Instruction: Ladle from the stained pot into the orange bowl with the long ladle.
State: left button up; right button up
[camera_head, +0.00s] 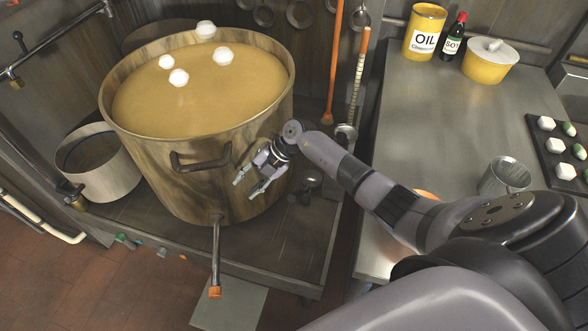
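The large stained pot (235,150) stands on a low metal platform and is nearly full of yellow-brown liquid (190,95) with several white lumps floating in it. My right gripper (248,184) is outside the pot, in front of its right wall, near the side handle. Its fingers are apart with nothing between them. A long upright handle with a pale, banded shaft and orange top (357,80) stands right of the pot; it may be the long ladle, and its lower end is partly hidden by my arm. An orange edge (425,195), perhaps the orange bowl, shows behind my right arm, mostly hidden. My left gripper is out of view.
A smaller pot (110,185) stands left of the big one. A spout (216,255) sticks out in front. The right counter (440,110) holds an oil can (424,32), soy bottle (453,37), yellow lidded pot (488,62), metal cup (504,178) and dark tray (548,165).

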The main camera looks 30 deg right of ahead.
aim_at(295, 193)
jog(key=s+d+m+g+h, duration=0.1)
jog(key=s+d+g+h, duration=0.15)
jog(key=d, duration=0.45)
jog(key=s+d+g+h, duration=0.2)
jog(key=d+g+h, duration=0.1)
jog(key=d, duration=0.4)
jog(key=shift+t, duration=0.25)
jog(key=b+x, duration=0.1)
jog(key=x, duration=0.2)
jog(key=b+x, duration=0.4)
jog(key=x, duration=0.1)
jog(key=shift+w+a+f, duration=0.2)
jog(key=shift+a+f, duration=0.05)
jog(key=shift+f, duration=0.15)
jog(key=shift+r, duration=0.3)
jog(key=shift+c, duration=0.6)
grip_shut()
